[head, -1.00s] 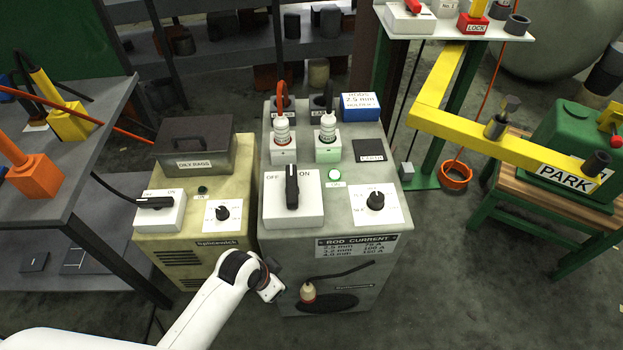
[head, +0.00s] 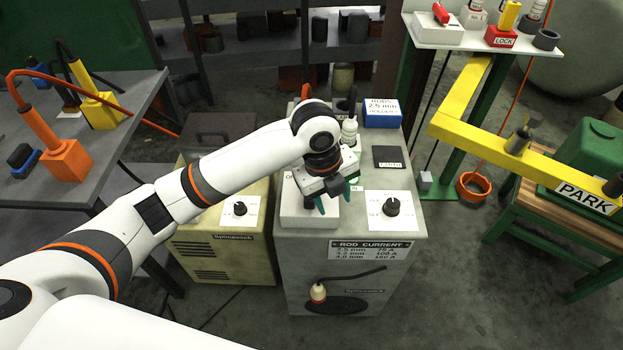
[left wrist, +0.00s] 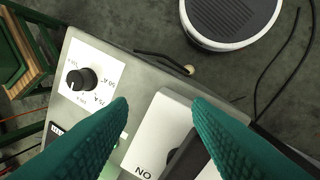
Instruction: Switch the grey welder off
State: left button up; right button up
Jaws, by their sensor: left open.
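The grey welder (head: 345,263) stands in the middle of the head view, with a white OFF/ON switch box (head: 297,215) on its top. My left gripper (head: 336,198) is open above this box and hides most of it, including the lever. In the left wrist view the teal fingertips (left wrist: 158,100) are spread over the white switch box (left wrist: 160,125), and "ON" is readable. Part of the dark lever (left wrist: 186,158) shows beside the right-hand finger, which covers the rest. I cannot tell whether a finger touches it. My right gripper is not in view.
The grey welder's current dial (head: 392,207) sits right of the switch box. The yellowish welder (head: 222,262) stands to the left, partly behind my arm. A blue rods box (head: 382,113) and a cable socket (head: 349,132) are at the back of the grey top.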

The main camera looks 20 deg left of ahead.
pick_arm(q)
jog(key=w+a+r+m+y, duration=0.2)
jog(key=w+a+r+m, duration=0.35)
jog(key=r, duration=0.35)
jog(key=shift+g, duration=0.4)
jog(key=f, duration=1.2)
jog(key=shift+s+a, duration=0.25)
jog(key=shift+a, duration=0.15)
